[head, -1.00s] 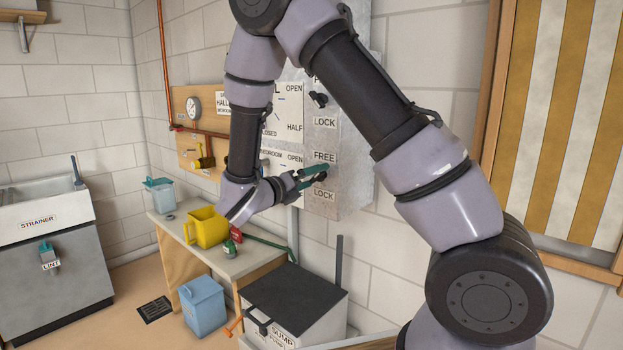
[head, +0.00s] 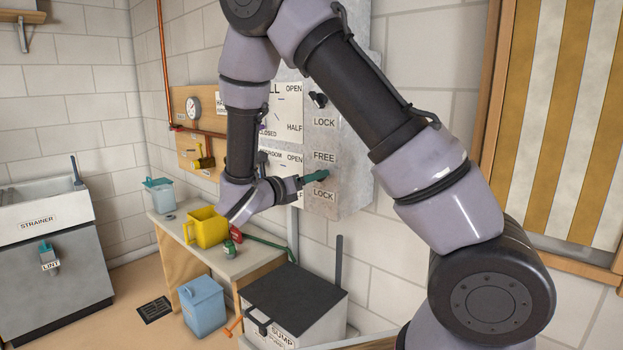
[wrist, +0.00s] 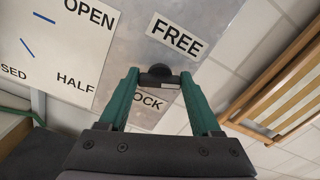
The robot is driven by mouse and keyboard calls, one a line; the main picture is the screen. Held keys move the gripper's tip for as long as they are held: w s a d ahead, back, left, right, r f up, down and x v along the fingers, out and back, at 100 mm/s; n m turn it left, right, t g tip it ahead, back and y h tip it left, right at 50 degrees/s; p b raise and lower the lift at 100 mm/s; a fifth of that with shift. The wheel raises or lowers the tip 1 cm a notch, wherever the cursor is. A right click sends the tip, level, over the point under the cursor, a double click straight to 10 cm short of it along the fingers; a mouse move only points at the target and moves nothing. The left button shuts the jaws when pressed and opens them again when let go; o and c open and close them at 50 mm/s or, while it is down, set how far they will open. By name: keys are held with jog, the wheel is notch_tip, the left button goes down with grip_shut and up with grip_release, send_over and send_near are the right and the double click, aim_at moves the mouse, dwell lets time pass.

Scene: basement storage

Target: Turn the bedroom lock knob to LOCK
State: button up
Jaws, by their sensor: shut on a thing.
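The bedroom lock knob (wrist: 158,74) is a small dark knob on a grey metal plate (head: 345,196). It sits between the FREE label (head: 324,157) and the LOCK label (head: 323,195), on the lower row beside the bedroom dial card (wrist: 43,45). My gripper (head: 324,174) has green fingers and is shut on the knob. In the wrist view its fingertips (wrist: 160,79) press on the knob's two sides, and the knob partly covers the LOCK lettering. In the head view the fingers hide the knob. Which way its pointer faces cannot be told.
A similar dark knob (head: 318,99) sits higher on the plate, above another LOCK label (head: 325,122). Below are a dark-topped sump box (head: 293,295) and a bench (head: 243,263) with a yellow jug (head: 207,229). A wood-framed striped panel (head: 560,110) is at right.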

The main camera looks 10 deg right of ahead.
jog(key=shift+s+d+f+m, duration=0.1)
jog(key=shift+m, duration=3.2)
jog(key=shift+s+m, duration=0.1)
jog(key=shift+m, duration=3.5)
jog(key=o, duration=1.4)
jog(key=v, duration=1.1)
